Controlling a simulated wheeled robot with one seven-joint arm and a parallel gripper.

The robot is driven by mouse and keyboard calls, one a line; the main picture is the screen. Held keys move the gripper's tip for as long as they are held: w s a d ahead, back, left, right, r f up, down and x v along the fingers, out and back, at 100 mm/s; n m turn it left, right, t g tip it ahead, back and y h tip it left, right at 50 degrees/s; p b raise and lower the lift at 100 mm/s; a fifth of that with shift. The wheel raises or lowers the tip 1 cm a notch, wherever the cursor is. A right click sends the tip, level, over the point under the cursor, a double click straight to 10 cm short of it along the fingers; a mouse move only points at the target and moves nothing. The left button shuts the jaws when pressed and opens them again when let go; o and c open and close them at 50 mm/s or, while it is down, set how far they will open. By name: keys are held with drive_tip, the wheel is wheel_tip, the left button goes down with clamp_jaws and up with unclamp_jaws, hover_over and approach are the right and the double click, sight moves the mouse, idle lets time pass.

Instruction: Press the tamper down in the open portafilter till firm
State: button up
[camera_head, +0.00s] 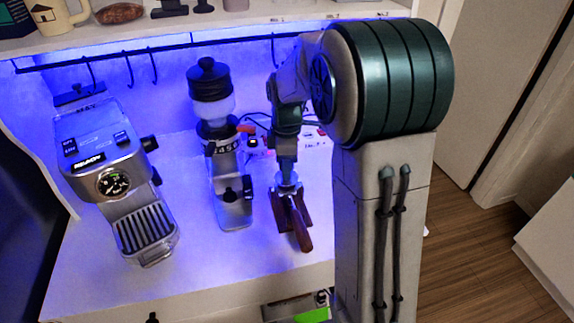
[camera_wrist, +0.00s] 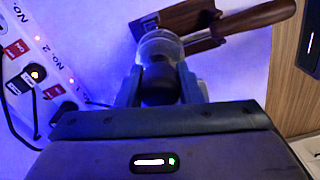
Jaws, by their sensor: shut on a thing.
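The portafilter (camera_head: 301,230) rests in a dark brown wooden stand (camera_head: 278,217) on the white counter, its brown handle toward the front. In the wrist view its handle (camera_wrist: 262,17) extends to the upper right from the stand (camera_wrist: 187,17). My gripper (camera_head: 286,180) is above the basket end of the portafilter. In the wrist view my gripper (camera_wrist: 160,88) is shut on the tamper's dark handle (camera_wrist: 158,82). The tamper's pale round base (camera_wrist: 160,44) is over the basket. The basket's inside is hidden, so I cannot tell how deep the base sits.
An espresso machine (camera_head: 115,170) stands at the left and a coffee grinder (camera_head: 222,150) stands left of the stand. A power strip (camera_wrist: 35,70) with plugs and cables lies behind. Hooks hang under the shelf (camera_head: 180,35). Front counter left of the stand is clear.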

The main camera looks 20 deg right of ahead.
drive_tip(key=shift+r+p, duration=1.6)
drive_tip(key=shift+r, duration=0.9)
drive_tip(key=shift+f, duration=0.1)
